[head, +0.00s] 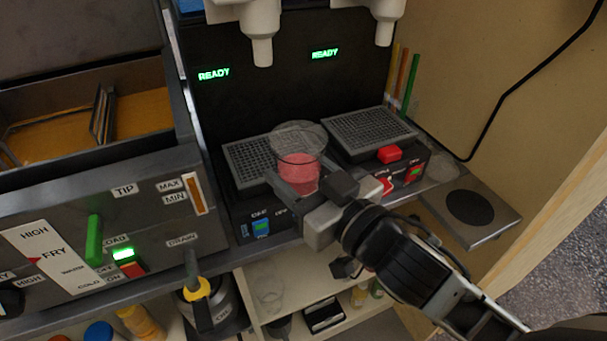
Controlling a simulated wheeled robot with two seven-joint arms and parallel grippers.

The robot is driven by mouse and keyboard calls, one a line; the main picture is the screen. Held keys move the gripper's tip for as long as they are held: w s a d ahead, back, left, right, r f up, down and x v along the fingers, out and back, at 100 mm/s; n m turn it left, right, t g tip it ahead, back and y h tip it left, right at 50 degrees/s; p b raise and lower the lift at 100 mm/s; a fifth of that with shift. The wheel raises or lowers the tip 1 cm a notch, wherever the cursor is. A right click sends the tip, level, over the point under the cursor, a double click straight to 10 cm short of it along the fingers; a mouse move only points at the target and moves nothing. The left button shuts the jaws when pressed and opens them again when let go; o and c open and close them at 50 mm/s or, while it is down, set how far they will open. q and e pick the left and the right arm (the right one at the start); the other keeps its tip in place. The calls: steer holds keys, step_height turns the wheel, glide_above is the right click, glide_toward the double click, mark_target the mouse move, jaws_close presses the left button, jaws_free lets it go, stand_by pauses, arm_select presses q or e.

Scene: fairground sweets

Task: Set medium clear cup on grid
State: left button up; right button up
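A clear cup (299,143) with pink-red content in its lower part stands upright between the fingers of my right gripper (306,187). The gripper appears shut around the cup's lower part. The cup overlaps the right part of the left grid (246,161) in the head view. I cannot tell whether its base touches the grid, as my gripper hides it. A second grid (368,128) lies to the right and is empty. My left gripper is not in view.
Two white nozzles (262,50) hang above, beside green READY signs. A fryer (90,225) with a basket stands at left. A hot plate (471,206) is at right. A clear cup (268,290) stands on the shelf below. Coloured sticks (402,80) stand behind the right grid.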

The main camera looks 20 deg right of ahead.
steer(key=shift+w+a+f, duration=0.1)
steer(key=shift+w+f, duration=0.15)
steer(key=shift+w, duration=1.9)
steer(key=shift+w+a+f, duration=0.1)
steer(key=shift+w+f, duration=0.1)
steer(key=shift+w, duration=2)
steer(key=shift+w+f, duration=0.25)
steer(key=shift+w, duration=1.9)
steer(key=shift+f, duration=0.3)
steer(key=o, duration=1.1)
